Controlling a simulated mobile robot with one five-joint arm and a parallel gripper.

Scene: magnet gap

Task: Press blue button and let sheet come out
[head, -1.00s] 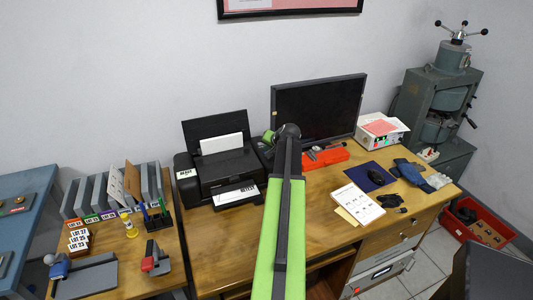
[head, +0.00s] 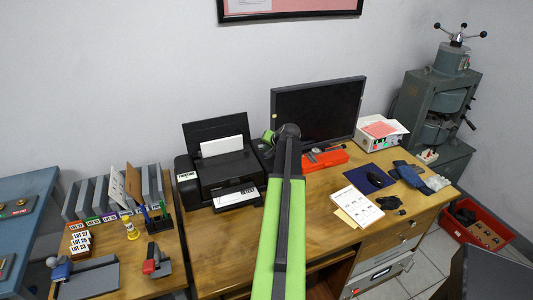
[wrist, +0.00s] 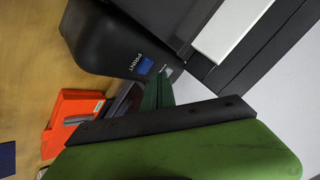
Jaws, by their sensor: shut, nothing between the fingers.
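The black printer (head: 228,168) stands on the wooden desk, with a white sheet in its upright rear feed. A printed sheet (head: 237,197) sticks out at its front slot. A small display on the printer's left reads "PRINTING" (head: 187,176). In the wrist view the blue button (wrist: 145,66) sits beside the word "PRINT" on the printer's black casing (wrist: 100,40). My gripper (wrist: 160,82) is shut and empty, its dark green fingertips close beside the button; I cannot tell whether they touch. In the head view my arm mostly hides the gripper and the button.
An orange-red box (head: 325,159) lies right of the printer, below the black monitor (head: 318,112); the box also shows in the wrist view (wrist: 72,120). A calendar sheet (head: 358,203) and dark blue mat (head: 368,178) lie further right. File holders (head: 75,198) stand left.

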